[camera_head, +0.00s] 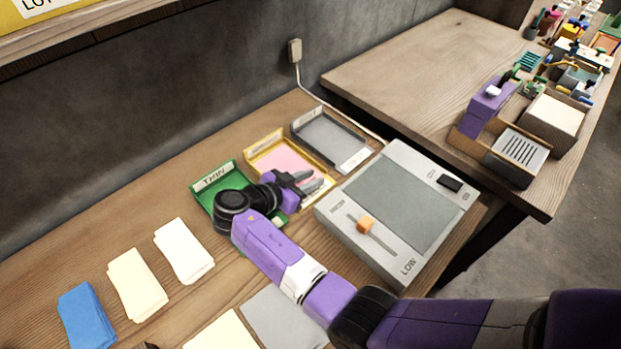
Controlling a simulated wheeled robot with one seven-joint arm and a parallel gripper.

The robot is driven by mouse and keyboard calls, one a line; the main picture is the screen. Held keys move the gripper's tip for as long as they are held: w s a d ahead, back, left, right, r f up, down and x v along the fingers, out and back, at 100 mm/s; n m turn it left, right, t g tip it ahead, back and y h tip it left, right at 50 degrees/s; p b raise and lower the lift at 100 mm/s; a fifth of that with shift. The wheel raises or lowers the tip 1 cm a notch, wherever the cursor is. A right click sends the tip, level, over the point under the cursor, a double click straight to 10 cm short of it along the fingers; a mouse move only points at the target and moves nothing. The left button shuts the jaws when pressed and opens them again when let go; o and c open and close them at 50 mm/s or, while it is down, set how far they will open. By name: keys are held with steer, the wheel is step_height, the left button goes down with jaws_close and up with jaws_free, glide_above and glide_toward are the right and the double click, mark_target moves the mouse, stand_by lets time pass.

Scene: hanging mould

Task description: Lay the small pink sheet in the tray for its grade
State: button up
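The pink sheet (279,160) lies in the yellow tray (252,154), the middle one of three in a row; part of it is hidden behind my gripper. My gripper (313,181) is over the near side of the yellow tray, its two grey fingers apart with nothing visible between them. I cannot tell its exact height. The green tray (203,194), labelled THIN, is to the left, partly covered by my wrist. A grey tray (331,139) is to the right and looks empty; its label is too small to read.
A grey device (405,200) with an orange slider (366,224) marked LOW stands right of the trays. Blue (88,315), cream (137,284) and white (184,251) stacks lie at left. A grey sheet (284,318) lies in front. A second table (415,75) holds clutter.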

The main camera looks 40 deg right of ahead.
steer(key=shift+s+f, duration=0.2)
steer(key=shift+r+p, duration=0.25)
steer(key=shift+p, duration=0.35)
steer(key=b+v, duration=0.3)
steer(key=v, duration=0.9)
steer(key=shift+w, duration=0.15)
steer(key=shift+r, duration=0.1)
